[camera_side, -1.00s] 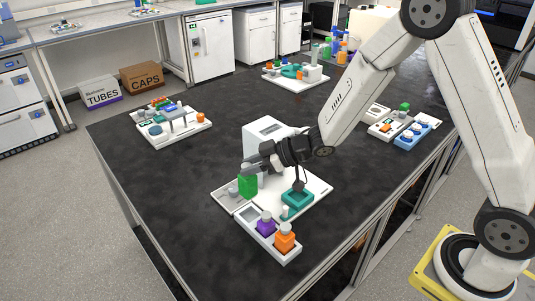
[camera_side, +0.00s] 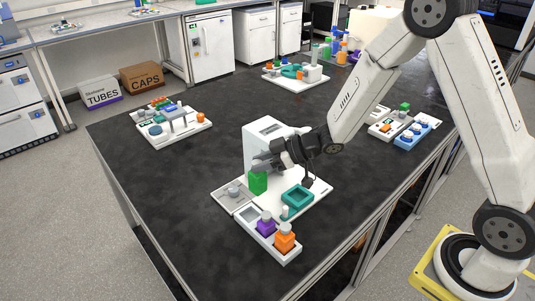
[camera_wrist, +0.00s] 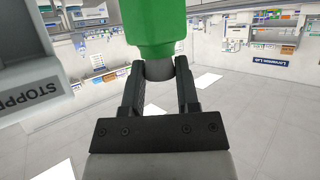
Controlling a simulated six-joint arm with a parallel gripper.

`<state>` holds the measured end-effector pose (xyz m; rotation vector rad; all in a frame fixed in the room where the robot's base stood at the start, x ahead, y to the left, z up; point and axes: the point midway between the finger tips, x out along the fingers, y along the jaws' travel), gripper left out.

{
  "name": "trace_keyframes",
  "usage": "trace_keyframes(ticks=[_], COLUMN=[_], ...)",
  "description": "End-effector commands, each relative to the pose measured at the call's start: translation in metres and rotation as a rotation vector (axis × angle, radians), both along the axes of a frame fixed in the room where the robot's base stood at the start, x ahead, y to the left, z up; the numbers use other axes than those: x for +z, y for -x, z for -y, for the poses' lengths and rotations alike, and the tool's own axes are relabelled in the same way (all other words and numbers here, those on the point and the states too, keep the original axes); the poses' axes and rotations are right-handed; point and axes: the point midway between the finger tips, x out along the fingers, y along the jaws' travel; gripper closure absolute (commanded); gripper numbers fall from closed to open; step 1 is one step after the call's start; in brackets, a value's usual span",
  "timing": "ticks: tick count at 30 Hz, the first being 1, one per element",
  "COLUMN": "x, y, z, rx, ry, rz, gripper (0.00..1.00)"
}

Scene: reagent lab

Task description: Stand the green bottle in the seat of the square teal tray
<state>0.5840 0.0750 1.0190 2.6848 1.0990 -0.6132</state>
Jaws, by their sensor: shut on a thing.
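The green bottle (camera_side: 258,183) is in my gripper (camera_side: 263,163), above the white board and to the left of the square teal tray. In the wrist view my gripper (camera_wrist: 160,72) is shut around the grey cap or neck of the green bottle (camera_wrist: 158,25). The square teal tray (camera_side: 286,204) lies on the white board, with its recess facing up and looking empty. The bottle is apart from the tray.
A white box-shaped device (camera_side: 262,133) stands behind the bottle; its lettered side (camera_wrist: 25,75) shows in the wrist view. A white rack (camera_side: 270,244) with a purple bottle (camera_side: 266,226) and an orange bottle (camera_side: 285,240) is in front. The dark table (camera_side: 170,190) is clear at left.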

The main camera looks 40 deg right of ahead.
Motion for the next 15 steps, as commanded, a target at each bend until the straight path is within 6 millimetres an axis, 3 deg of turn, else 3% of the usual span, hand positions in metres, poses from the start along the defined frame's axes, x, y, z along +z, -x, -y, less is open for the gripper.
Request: trace_keyframes(ticks=[9,15], x=[-0.012,-0.017], y=[0.017,0.032], z=[0.068,0.101], rx=[-0.022,-0.030], ry=[0.003,0.000], rz=[-0.001,-0.001], gripper=[1.00,1.00])
